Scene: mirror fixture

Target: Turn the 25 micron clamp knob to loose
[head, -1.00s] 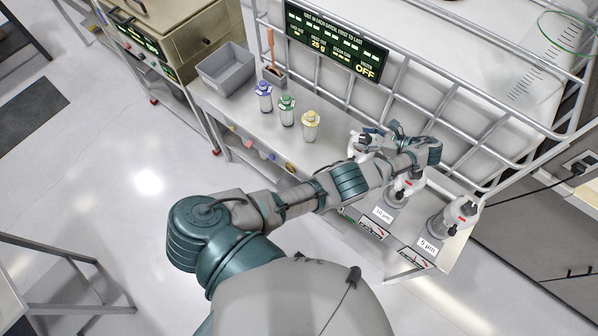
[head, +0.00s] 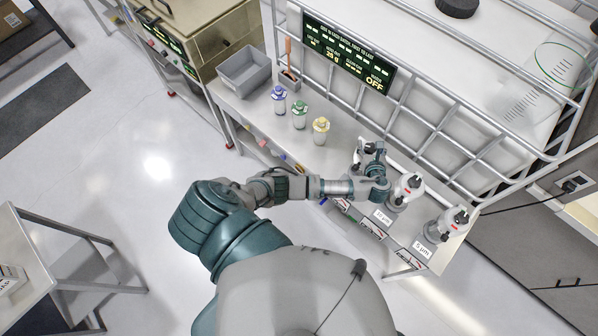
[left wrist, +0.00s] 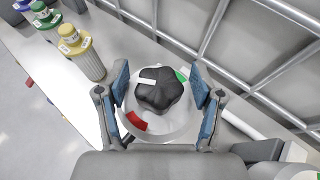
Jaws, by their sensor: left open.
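The clamp knob (left wrist: 160,95), black and lobed with a white pointer strip, sits on a white round housing in the left wrist view. The strip points left, toward neither the red mark (left wrist: 137,121) nor the green mark (left wrist: 182,76) on the rim. My left gripper (left wrist: 160,82) is open, with one blue-padded finger on each side of the knob; I cannot tell whether they touch it. In the head view the left gripper (head: 370,150) is over the leftmost of three white housings. Its label is hidden by my arm, so 25 micron cannot be read. My right gripper is not in view.
The 10 µm housing (head: 406,188) and the 5 µm housing (head: 446,224) stand to the right on the bench. Blue, green and yellow-capped cartridges (head: 320,131) stand to the left. A metal rail (head: 432,135) runs behind. A grey bin (head: 244,71) is at the far left.

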